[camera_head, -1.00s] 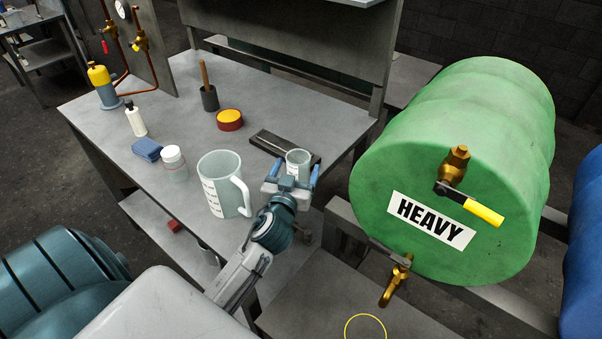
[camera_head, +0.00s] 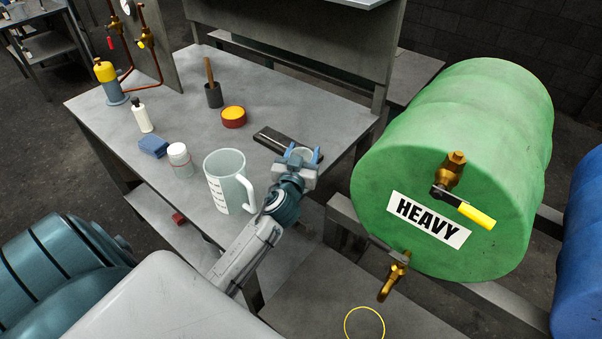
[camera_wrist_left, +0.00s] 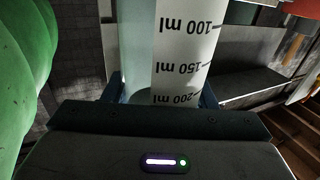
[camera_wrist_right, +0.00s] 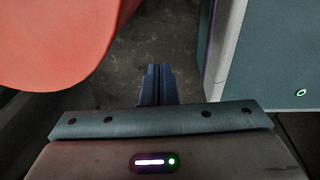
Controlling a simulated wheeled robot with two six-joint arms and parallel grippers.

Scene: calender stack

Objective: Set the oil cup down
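The grey bench (camera_head: 290,95) holds a large measuring jug (camera_head: 228,183) left of my left gripper. A dark flat plate (camera_head: 272,139) lies just behind the gripper. A green drum (camera_head: 450,150) marked HEAVY, with brass taps, is close on the right.

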